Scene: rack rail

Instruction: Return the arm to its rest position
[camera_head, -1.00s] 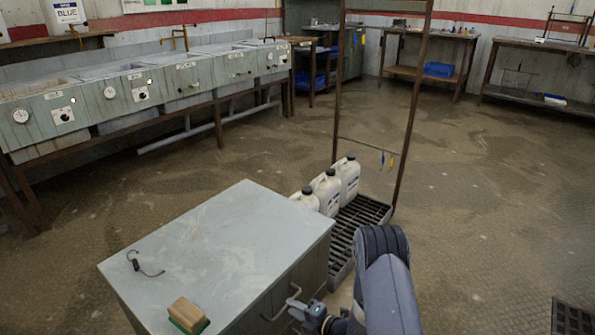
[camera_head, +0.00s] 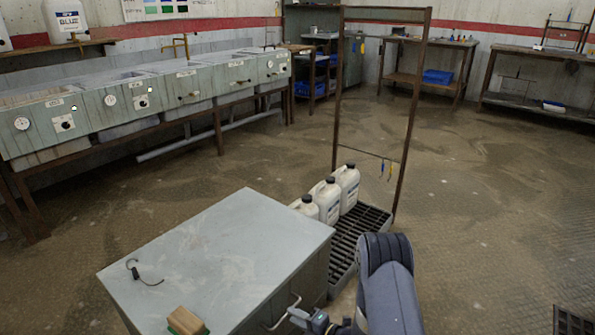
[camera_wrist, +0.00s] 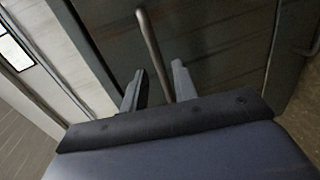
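My arm shows at the lower right of the head view, bent down beside a grey cabinet (camera_head: 215,255). My gripper (camera_head: 300,318) is at the front of the cabinet, by its bar handle (camera_head: 285,312). In the wrist view my gripper (camera_wrist: 158,82) has its two fingers apart. The handle (camera_wrist: 152,50) shows between them, with a gap visible on each side. I cannot tell how deep the handle sits between the fingers.
A brush with a wooden back (camera_head: 185,320) and a dark hook (camera_head: 145,273) lie on the cabinet top. White jugs (camera_head: 328,200) stand on a dark grate (camera_head: 360,232) under a rusty upright frame (camera_head: 408,120). Sinks (camera_head: 130,100) line the left wall. Open floor lies right.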

